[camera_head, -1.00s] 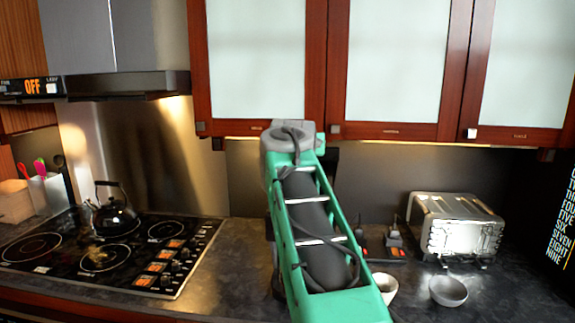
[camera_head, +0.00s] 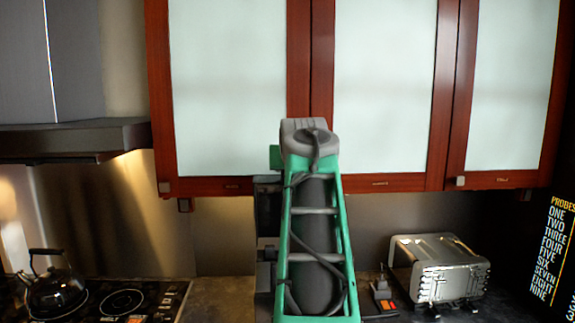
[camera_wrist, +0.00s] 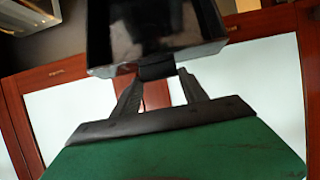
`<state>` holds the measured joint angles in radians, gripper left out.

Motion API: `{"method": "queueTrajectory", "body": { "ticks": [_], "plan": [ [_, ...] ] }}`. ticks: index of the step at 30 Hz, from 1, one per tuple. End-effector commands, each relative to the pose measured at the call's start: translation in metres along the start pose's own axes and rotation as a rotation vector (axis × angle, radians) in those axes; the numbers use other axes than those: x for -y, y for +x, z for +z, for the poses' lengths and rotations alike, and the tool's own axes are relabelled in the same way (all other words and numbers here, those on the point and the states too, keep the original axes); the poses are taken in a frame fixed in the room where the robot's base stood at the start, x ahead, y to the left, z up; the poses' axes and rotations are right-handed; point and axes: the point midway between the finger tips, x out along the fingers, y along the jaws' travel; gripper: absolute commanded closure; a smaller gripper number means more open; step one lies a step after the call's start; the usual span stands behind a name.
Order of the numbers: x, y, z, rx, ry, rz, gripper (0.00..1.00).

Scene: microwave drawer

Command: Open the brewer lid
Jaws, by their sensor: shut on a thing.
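The brewer (camera_head: 267,215) is a dark upright machine on the counter, mostly hidden behind my arm in the head view. In the wrist view, a glossy black part (camera_wrist: 155,30), which looks like the brewer lid, fills the top middle. My gripper (camera_wrist: 160,80) has its two dark fingers reaching up to this part's near edge. The fingers are shut on a small black piece at that edge. In the head view my fingers are hidden behind my arm. I cannot tell how far the lid is raised.
Red-framed wall cupboards (camera_head: 300,90) hang above the counter behind my arm. A steel toaster (camera_head: 440,270) stands to the right. A black kettle (camera_head: 55,290) sits on the stove (camera_head: 120,303) at the left, below a range hood (camera_head: 75,138).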

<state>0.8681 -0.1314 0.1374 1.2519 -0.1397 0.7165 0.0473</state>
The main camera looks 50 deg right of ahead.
Motion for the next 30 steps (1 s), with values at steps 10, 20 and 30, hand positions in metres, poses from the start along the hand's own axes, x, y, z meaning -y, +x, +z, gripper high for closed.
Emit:
{"method": "queueTrajectory", "body": {
  "ticks": [10, 20, 30],
  "plan": [
    [-0.002, -0.003, -0.004, -0.007, -0.002, 0.001, 0.48],
    [-0.002, -0.001, -0.001, -0.001, 0.0, 0.002, 0.27],
    [-0.001, -0.022, 0.001, -0.004, -0.001, 0.001, 0.27]
  ]
}}
